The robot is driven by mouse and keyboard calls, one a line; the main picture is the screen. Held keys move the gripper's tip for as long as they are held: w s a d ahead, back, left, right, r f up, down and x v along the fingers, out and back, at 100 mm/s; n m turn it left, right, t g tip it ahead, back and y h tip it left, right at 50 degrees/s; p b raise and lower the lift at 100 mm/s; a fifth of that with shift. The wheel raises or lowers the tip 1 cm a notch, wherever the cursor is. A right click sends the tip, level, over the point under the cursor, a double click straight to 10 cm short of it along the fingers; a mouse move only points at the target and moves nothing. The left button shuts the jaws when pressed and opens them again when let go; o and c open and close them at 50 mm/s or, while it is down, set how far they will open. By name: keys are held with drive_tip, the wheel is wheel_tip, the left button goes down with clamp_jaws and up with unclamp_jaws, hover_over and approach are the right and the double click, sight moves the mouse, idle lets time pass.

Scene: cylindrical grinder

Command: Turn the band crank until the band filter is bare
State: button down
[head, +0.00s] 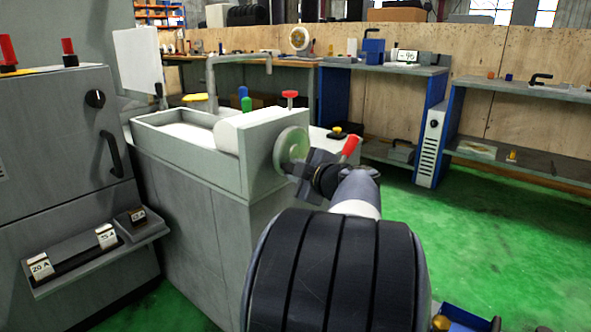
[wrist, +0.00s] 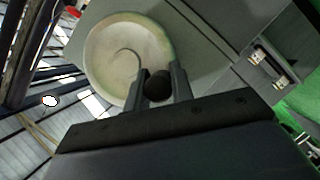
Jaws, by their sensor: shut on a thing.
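The band crank is a pale green-grey disc (head: 290,148) on the end face of the grey filter tank (head: 245,160). In the wrist view the disc (wrist: 112,50) fills the upper left, and its dark round knob (wrist: 158,87) sits between my two fingers. My gripper (wrist: 160,80) is shut on this knob; in the head view my gripper (head: 300,168) is at the disc's lower right, partly hidden by my own arm. The band filter (head: 186,132) shows as a pale surface in the open tank, with a white roll (head: 228,135) at its right end.
A red-topped valve (head: 290,96) and green and blue knobs stand behind the tank. A red lever (head: 350,148) shows just beyond my wrist. The grey machine cabinet (head: 60,170) stands at the left. Workbenches line the back. Green floor (head: 480,240) is open at the right.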

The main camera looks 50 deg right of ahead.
idle(0.3)
drive_tip(key=c, duration=1.2)
unclamp_jaws()
drive_tip(key=shift+c, duration=0.2)
drive_tip(key=p+v, duration=0.1)
drive_tip(key=v, duration=0.9)
drive_tip(key=shift+s, duration=0.35)
drive_tip(key=shift+a+r, duration=0.1)
